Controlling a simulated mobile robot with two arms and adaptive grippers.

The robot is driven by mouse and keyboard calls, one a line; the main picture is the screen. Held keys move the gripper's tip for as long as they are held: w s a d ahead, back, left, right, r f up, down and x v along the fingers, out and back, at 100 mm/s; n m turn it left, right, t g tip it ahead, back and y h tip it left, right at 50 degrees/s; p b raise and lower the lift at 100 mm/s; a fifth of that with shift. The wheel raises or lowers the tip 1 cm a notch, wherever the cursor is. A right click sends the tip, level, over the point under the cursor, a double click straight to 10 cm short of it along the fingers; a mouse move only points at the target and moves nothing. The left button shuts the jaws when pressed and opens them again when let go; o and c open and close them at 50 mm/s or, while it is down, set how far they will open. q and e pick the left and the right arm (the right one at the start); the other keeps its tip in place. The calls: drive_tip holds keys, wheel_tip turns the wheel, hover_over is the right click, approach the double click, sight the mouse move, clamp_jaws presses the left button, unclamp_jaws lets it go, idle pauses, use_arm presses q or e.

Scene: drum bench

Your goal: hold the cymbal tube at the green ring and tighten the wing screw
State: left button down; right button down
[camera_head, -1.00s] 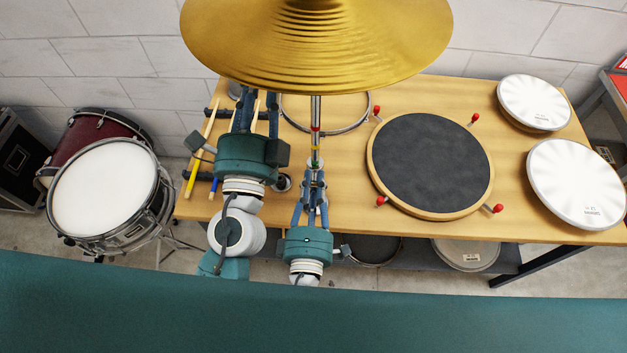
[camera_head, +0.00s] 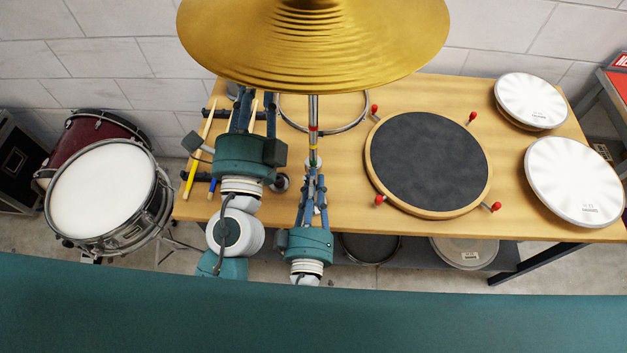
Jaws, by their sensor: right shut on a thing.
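The large gold cymbal (camera_head: 313,45) sits at the top of the upright, thin cymbal tube (camera_head: 313,110). Red and yellow rings show on the tube; the green ring is hidden or too small to make out at my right fingertips. My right gripper (camera_head: 313,172) is shut on the cymbal tube just below the yellow ring. My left gripper (camera_head: 255,100) is to the left of the tube, its fingers apart and pointing away over the bench, not touching the tube. I cannot make out the wing screw.
The wooden bench (camera_head: 340,205) carries a round black pad (camera_head: 428,163) with red-tipped pegs, two white pads (camera_head: 575,180) at right, a metal hoop (camera_head: 345,128) behind the tube, and drumsticks (camera_head: 199,150) left of my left gripper. A snare drum (camera_head: 103,190) stands at far left.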

use_arm(q)
drive_tip(key=shift+a+r, duration=0.2)
drive_tip(key=shift+r, duration=0.05)
use_arm(e)
drive_tip(key=m, duration=0.4)
drive_tip(key=f+m, duration=0.1)
drive_tip(key=m, duration=0.1)
drive_tip(key=shift+d, duration=0.4)
drive_tip(key=shift+m, duration=0.3)
drive_tip(key=c, duration=1.7)
unclamp_jaws()
use_arm(q)
drive_tip(key=shift+d, duration=0.1)
use_arm(e)
drive_tip(key=shift+a+r, duration=0.1)
drive_tip(key=shift+a, duration=0.05)
drive_tip(key=s, duration=1.1)
drive_tip(key=shift+s, duration=0.4)
